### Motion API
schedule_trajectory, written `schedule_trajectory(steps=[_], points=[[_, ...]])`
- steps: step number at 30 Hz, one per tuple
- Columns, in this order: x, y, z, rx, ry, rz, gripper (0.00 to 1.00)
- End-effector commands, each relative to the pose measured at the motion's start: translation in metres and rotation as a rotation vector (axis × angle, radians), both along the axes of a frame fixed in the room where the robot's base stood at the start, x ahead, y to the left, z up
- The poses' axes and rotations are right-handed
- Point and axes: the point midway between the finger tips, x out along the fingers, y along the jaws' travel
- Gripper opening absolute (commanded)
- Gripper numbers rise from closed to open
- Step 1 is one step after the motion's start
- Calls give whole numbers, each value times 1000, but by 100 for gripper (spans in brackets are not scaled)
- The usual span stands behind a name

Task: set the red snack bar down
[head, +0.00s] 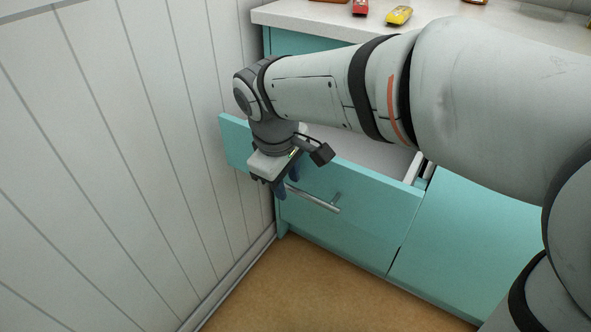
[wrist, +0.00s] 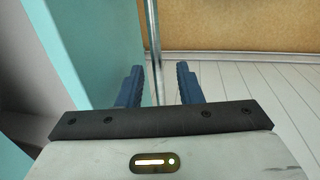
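A red item (head: 360,7), which looks like the red snack bar, lies on the white countertop at the top of the head view. In the wrist view my gripper (wrist: 157,84) shows two blue fingers set apart. The thin handle bar (wrist: 152,35) runs between them, with gaps visible beside it. I see no snack bar in the fingers.
The teal drawer (head: 365,190) is pulled open, its pale inside partly hidden by my arm. A yellow item (head: 399,15) lies beside the red one on the countertop (head: 440,12). A panelled wall (head: 120,150) stands close on the left. The brown floor (head: 310,290) is clear.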

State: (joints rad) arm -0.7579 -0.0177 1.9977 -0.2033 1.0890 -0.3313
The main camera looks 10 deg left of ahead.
Motion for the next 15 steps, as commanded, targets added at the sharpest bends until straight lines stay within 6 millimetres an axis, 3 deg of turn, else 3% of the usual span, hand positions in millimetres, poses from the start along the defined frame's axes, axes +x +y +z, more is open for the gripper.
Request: schedule_trajectory(steps=[7,15], points=[[0,0,-1,0,0,0,33],[0,0,-1,0,0,1,11]])
